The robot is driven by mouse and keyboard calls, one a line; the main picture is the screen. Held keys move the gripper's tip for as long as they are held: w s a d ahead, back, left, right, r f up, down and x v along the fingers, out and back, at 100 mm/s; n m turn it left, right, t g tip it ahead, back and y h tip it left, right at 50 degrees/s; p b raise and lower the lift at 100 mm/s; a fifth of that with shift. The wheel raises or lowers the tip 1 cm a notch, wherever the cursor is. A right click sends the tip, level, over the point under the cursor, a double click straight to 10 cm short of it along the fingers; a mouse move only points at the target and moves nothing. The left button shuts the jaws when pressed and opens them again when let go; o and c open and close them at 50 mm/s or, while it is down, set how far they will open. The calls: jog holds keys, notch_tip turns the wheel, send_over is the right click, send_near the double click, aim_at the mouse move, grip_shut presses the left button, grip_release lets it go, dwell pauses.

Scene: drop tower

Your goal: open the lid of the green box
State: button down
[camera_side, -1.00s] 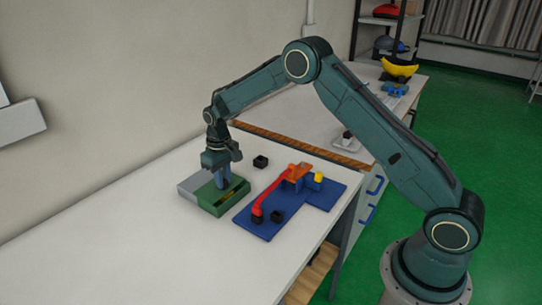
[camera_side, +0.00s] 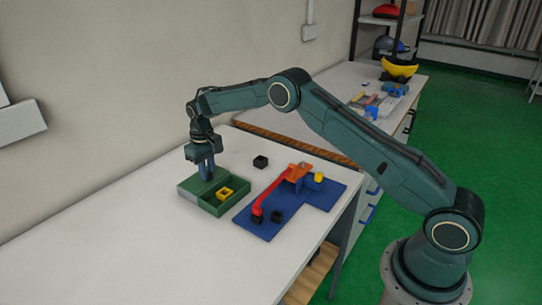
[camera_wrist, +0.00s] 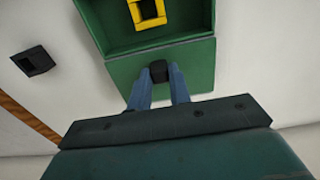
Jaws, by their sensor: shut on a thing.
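The green box (camera_side: 235,202) stands on the white table, its inside open to view, with a yellow square ring (camera_side: 226,193) in it. Its green lid (camera_side: 192,185) lies flat at the left of the open part, over a grey slab (camera_side: 185,197). My gripper (camera_side: 208,174) is low over the lid. In the wrist view my gripper (camera_wrist: 160,76) is shut on the black knob (camera_wrist: 159,70) of the lid (camera_wrist: 203,72), one blue finger on each side. The open box (camera_wrist: 190,18) and yellow ring (camera_wrist: 147,10) show beyond it.
A small black open block (camera_side: 260,162) sits behind the box. To the right lies a blue base (camera_side: 318,198) with a red bar (camera_side: 270,191), an orange part (camera_side: 295,172) and a yellow piece (camera_side: 318,177). The table's front left is clear.

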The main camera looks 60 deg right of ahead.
aim_at(208, 172)
jog(key=shift+r, duration=0.1)
jog(key=c, duration=1.3)
grip_release()
jog(key=shift+r, duration=6.9)
